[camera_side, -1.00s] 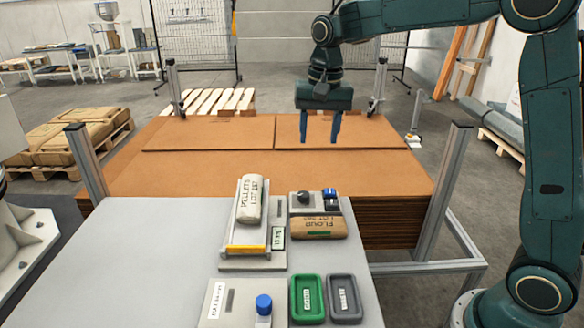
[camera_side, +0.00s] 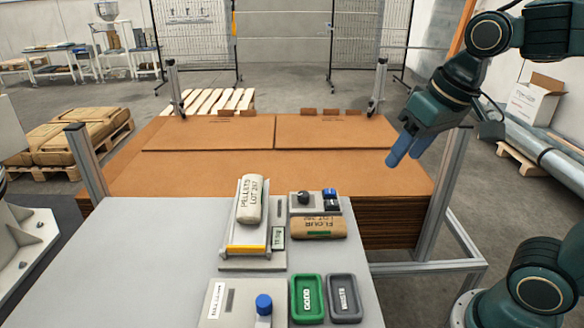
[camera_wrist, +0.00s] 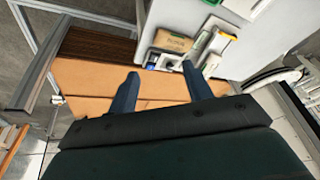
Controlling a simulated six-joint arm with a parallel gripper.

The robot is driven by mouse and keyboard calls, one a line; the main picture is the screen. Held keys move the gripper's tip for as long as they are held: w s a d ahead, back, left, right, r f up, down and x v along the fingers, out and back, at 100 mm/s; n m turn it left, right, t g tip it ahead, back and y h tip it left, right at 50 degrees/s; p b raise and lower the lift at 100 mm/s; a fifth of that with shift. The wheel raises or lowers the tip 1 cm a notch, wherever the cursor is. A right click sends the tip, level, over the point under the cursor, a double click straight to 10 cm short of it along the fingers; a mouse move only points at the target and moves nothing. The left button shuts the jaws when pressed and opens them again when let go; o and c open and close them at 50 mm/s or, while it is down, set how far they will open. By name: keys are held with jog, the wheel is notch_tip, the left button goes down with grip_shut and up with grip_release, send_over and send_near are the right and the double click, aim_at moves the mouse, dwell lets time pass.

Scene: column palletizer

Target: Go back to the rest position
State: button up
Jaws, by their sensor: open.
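My gripper (camera_side: 404,150) is tilted in the side view, above the right edge of the brown cardboard stack (camera_side: 290,170) and left of a metal post. In the wrist view my gripper (camera_wrist: 158,82) has its two blue fingers apart with nothing between them. A pellets bag (camera_side: 250,199) lies on a sloped white holder on the grey table (camera_side: 130,245). A flour bag (camera_side: 318,228) lies to its right, in front of a small box with dark knobs. Neither bag touches my gripper.
A green tray (camera_side: 307,319) and a grey tray (camera_side: 344,318) sit at the table's front right, beside a panel with a blue knob (camera_side: 264,303). Upright metal posts (camera_side: 87,160) stand at the stack's corners. The stack's top is clear.

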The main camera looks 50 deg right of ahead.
jog(key=s+f+n+t, duration=0.1)
jog(key=s+f+n, duration=0.1)
jog(key=s, duration=0.4)
jog(key=shift+s+a+f, duration=0.15)
jog(key=shift+s+f, duration=0.1)
jog(key=shift+f, duration=0.25)
jog(key=shift+w, duration=0.1)
jog(key=w+r+n+g, duration=0.35)
jog(key=w+n, duration=0.35)
jog(key=w, duration=0.9)
jog(key=n+g, duration=0.2)
jog(key=n, duration=0.5)
send_over(302, 194)
notch_tip(302, 194, down, 8)
jog(key=shift+f, duration=0.1)
jog(key=shift+f, duration=6.85)
jog(key=shift+c, duration=0.4)
